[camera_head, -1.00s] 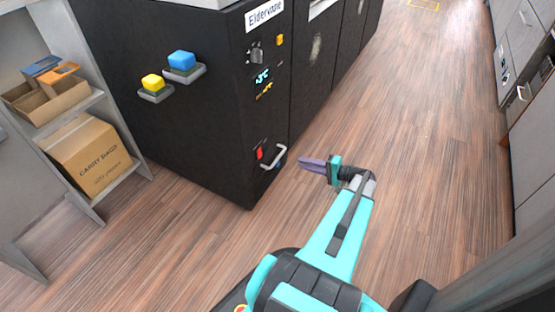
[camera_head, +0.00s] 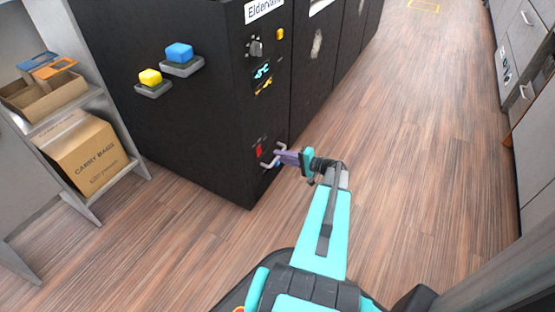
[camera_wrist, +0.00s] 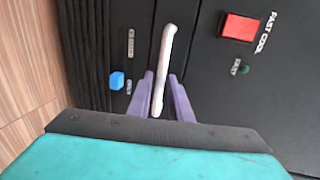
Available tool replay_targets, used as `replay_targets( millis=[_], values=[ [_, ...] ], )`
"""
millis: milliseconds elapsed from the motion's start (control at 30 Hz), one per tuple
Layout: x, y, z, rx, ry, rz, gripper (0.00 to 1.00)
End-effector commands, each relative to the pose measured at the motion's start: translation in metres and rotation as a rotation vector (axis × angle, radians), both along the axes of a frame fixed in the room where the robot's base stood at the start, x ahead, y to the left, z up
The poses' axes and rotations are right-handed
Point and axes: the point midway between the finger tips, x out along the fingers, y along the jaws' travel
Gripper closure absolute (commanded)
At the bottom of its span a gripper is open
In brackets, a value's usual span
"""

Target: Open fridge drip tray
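The black fridge unit (camera_head: 225,150) stands left of centre in the head view. A pale bar handle (camera_head: 268,163) is low on its front face, beside a red button (camera_head: 259,150). In the wrist view the handle (camera_wrist: 164,70) runs upright, with its lower end between the two purple fingers of my gripper (camera_wrist: 160,98). The fingers stand apart, one on each side of the handle, and no firm grip shows. My gripper (camera_head: 281,156) is at the handle in the head view. The tray behind the front face is hidden.
In the wrist view a red FAST COOL button (camera_wrist: 239,27) is right of the handle and a blue button (camera_wrist: 117,81) left. A shelf with a carry bags box (camera_head: 88,155) stands left. Open wooden floor (camera_head: 400,150) lies right of the fridge.

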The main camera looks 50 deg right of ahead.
Motion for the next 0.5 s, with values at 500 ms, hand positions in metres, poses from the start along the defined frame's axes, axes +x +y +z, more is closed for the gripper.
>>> replay_targets(
  millis=[500],
  values=[
    [0.0125,0.0032,-0.0025,0.0,0.0,0.0,0.82]
  ],
)
